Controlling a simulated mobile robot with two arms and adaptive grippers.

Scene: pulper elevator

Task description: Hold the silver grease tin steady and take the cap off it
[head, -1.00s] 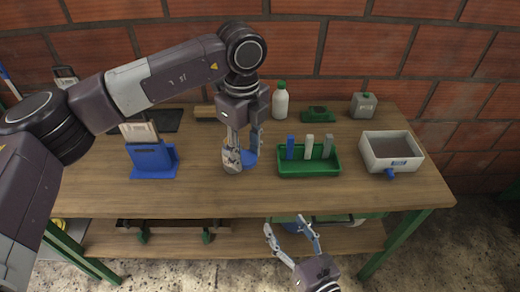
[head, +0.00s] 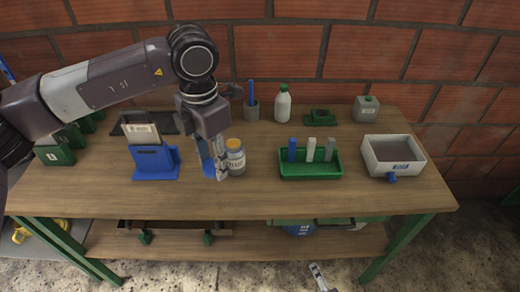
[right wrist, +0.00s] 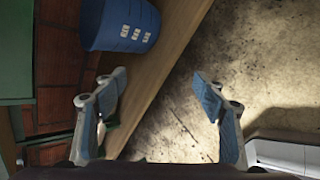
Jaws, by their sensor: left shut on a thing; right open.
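The silver grease tin (head: 236,165) stands upright on the table, left of centre, its label facing front. Its orange-yellow cap (head: 234,144) is on top of it. My left gripper (head: 214,172) reaches down from above at the tin's left side and is shut on it; the contact itself is partly hidden by the fingers. My right gripper (right wrist: 158,82) is open and empty in the right wrist view, low in front of the table. Only one fingertip of it shows at the bottom edge of the head view.
A blue holder (head: 155,163) stands left of the tin and a green tray (head: 310,171) with upright blocks right of it. A white bottle (head: 283,104) and a pen cup (head: 251,110) stand behind. A white bin (head: 393,154) is far right. A blue bucket (right wrist: 118,24) sits on the lower shelf.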

